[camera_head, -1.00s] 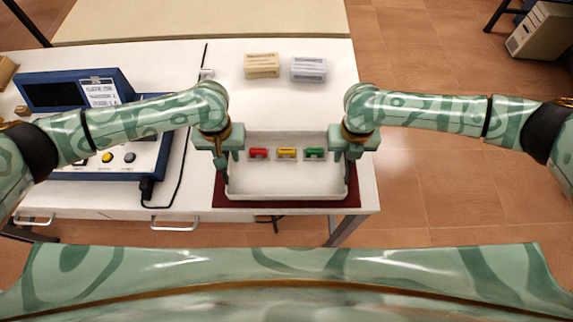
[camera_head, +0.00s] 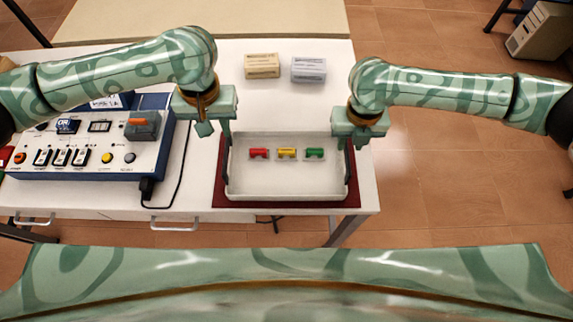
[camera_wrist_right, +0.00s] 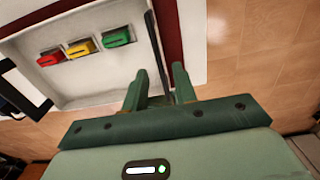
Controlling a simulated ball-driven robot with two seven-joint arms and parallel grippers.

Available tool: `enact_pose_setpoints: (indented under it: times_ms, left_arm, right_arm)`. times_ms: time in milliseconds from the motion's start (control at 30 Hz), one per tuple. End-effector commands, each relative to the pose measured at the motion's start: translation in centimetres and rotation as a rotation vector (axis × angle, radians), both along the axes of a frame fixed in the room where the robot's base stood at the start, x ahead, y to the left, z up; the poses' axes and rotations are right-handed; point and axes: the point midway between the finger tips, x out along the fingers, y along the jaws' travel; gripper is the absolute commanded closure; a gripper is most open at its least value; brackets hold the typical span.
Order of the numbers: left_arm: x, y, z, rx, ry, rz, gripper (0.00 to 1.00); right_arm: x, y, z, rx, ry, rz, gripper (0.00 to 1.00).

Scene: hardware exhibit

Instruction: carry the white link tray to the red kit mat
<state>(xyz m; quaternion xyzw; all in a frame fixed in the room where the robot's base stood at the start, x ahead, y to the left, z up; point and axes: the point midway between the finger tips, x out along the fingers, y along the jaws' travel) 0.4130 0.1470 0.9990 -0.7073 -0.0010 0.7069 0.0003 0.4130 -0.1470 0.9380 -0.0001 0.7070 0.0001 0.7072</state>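The white link tray (camera_head: 287,190) sits on the red kit mat (camera_head: 287,206), which shows along its front and sides. In the tray lie a red link (camera_head: 258,154), a yellow link (camera_head: 287,154) and a green link (camera_head: 314,154). Dark handles stand at the tray's left and right ends. My left gripper (camera_head: 216,131) is open and empty, up and to the left of the tray's back left corner. My right gripper (camera_head: 345,142) is open above the right end. In the right wrist view its fingers (camera_wrist_right: 162,85) are apart, with the dark handle (camera_wrist_right: 156,45) between them.
A blue control panel (camera_head: 90,172) with switches and a black cable stands on the left of the white table (camera_head: 300,105). A tan box (camera_head: 262,66) and a grey box (camera_head: 309,69) lie behind the tray. The table's right edge is close to the mat.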

Motion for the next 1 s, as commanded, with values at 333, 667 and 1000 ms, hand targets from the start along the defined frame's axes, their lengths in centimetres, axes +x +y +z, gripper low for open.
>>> enact_pose_setpoints:
  times_ms: [333,667,1000]
  left_arm:
    - [0.0,0.0,0.0,0.000,0.000,0.000,0.72]
    - [0.0,0.0,0.0,0.000,0.000,0.000,0.72]
    - [0.0,0.0,0.0,0.000,0.000,-0.001,0.72]
  right_arm:
    - [0.0,0.0,5.5,0.000,0.000,-0.001,0.72]
    - [0.0,0.0,5.8,0.000,0.001,-0.001,0.72]
    - [0.0,0.0,5.8,0.000,0.001,-0.001,0.72]
